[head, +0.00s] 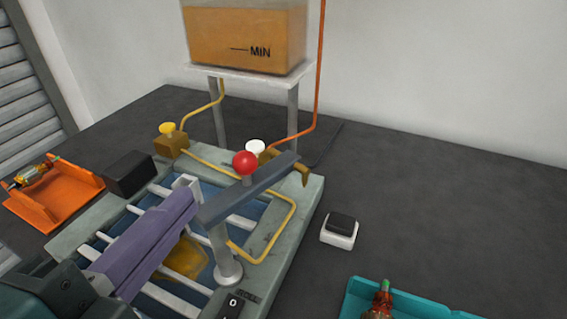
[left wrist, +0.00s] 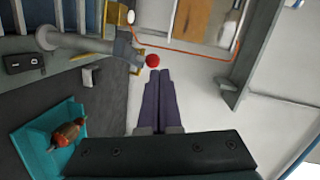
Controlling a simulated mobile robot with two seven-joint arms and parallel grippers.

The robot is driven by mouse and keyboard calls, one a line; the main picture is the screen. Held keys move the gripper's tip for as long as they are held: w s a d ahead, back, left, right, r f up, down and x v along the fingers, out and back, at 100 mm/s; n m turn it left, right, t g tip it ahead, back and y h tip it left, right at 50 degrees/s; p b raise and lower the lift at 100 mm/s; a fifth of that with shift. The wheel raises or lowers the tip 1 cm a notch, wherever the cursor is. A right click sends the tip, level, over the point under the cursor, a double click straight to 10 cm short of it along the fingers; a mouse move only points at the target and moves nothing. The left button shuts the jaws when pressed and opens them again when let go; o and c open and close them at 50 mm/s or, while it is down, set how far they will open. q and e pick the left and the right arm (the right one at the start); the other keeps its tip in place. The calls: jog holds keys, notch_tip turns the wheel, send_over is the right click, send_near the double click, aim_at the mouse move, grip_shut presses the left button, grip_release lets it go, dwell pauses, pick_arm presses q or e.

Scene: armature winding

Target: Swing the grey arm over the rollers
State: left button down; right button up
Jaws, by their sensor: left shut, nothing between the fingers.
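The grey arm (head: 225,203) is a flat bar on top of an upright grey post (head: 220,245), with a red ball knob (head: 245,162) on it. In the head view it slants from near my gripper up to the right, over the bench's right rim. The pale rollers (head: 165,297) lie across the blue opening of the machine, partly hidden by my gripper. My left gripper (head: 182,200) has purple fingers shut and empty, left of the bar. In the left wrist view its fingertips (left wrist: 157,76) point toward the red knob (left wrist: 152,61), apparently apart. My right gripper is not in view.
A tank (head: 245,38) of amber liquid stands on a stand behind, with yellow and orange pipes. An orange tray (head: 62,208) is at left and a teal tray (head: 350,302) at lower right, each holding an armature. A small button box (head: 340,238) stands right of the machine.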

aim_at(251, 172)
pick_arm(q)
jog(key=s+d+f+m+h+b, duration=0.2)
jog(key=d+f+m+h+b, duration=0.2)
jog(key=d+f+m+b, duration=0.1)
jog(key=shift+s+d+f+m, duration=0.15)
jog(key=shift+d+f+m, duration=0.15)
jog(key=shift+d+f, duration=0.35)
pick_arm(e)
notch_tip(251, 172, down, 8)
pick_arm(q)
jog(key=shift+a+f, duration=0.1)
jog(key=shift+a, duration=0.05)
jog(key=w+d, duration=0.1)
jog(key=w, duration=1)
jog(key=shift+w, duration=0.35)
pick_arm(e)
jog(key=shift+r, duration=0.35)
pick_arm(q)
jog(key=shift+t, duration=0.3)
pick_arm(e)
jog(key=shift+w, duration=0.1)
